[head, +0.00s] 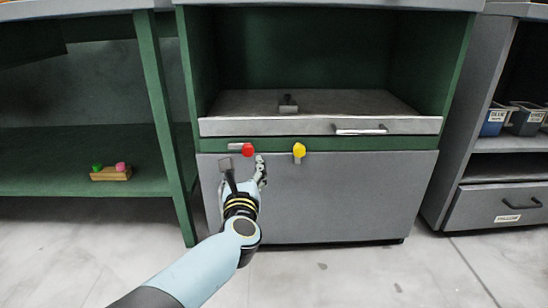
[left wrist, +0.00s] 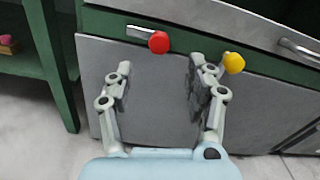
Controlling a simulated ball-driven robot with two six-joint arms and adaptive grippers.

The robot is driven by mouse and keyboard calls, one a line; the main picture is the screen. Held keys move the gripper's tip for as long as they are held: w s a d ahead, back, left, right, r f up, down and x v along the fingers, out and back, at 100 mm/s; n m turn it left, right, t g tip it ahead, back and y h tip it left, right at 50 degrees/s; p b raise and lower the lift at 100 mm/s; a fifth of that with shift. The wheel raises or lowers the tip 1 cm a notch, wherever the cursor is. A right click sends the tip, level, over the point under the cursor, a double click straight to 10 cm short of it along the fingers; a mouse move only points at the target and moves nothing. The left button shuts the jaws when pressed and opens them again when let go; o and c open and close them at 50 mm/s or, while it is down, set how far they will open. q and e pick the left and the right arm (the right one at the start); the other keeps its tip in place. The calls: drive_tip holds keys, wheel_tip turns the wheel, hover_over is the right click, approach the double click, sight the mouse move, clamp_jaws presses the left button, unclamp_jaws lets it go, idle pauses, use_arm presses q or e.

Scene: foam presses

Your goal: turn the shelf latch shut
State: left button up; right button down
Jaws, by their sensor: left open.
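A latch with a red knob (head: 248,150) sits on the green rail under the grey shelf, its grey bar lying flat to the left. A latch with a yellow knob (head: 299,150) sits to its right, with a short grey piece hanging below the knob. No label shows which one is the shelf latch. My left gripper (head: 243,172) is open and empty, just below the red knob. In the left wrist view, the red knob (left wrist: 159,42) is beyond the gap between the fingers, and the yellow knob (left wrist: 234,63) is by the right finger. My right gripper is out of view.
The grey shelf (head: 320,126) above has a bar handle (head: 359,130) and a small dark block (head: 288,103) on it. A grey panel (head: 330,200) lies below the rail. A green post (head: 163,120) stands left. Grey drawers (head: 500,206) stand right. The floor in front is clear.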

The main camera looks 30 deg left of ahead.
sight(247, 152)
use_arm(q)
drive_tip(key=b+x, duration=0.2)
drive_tip(key=x, duration=0.7)
drive_tip(key=shift+f, duration=0.2)
drive_tip(key=shift+w+a+r, duration=0.1)
drive_tip(key=shift+w+a, duration=0.15)
drive_tip(key=shift+w, duration=0.25)
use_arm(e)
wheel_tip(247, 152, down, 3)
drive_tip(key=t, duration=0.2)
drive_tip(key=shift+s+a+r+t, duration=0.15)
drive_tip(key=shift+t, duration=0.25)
use_arm(q)
drive_tip(key=c, duration=1.1)
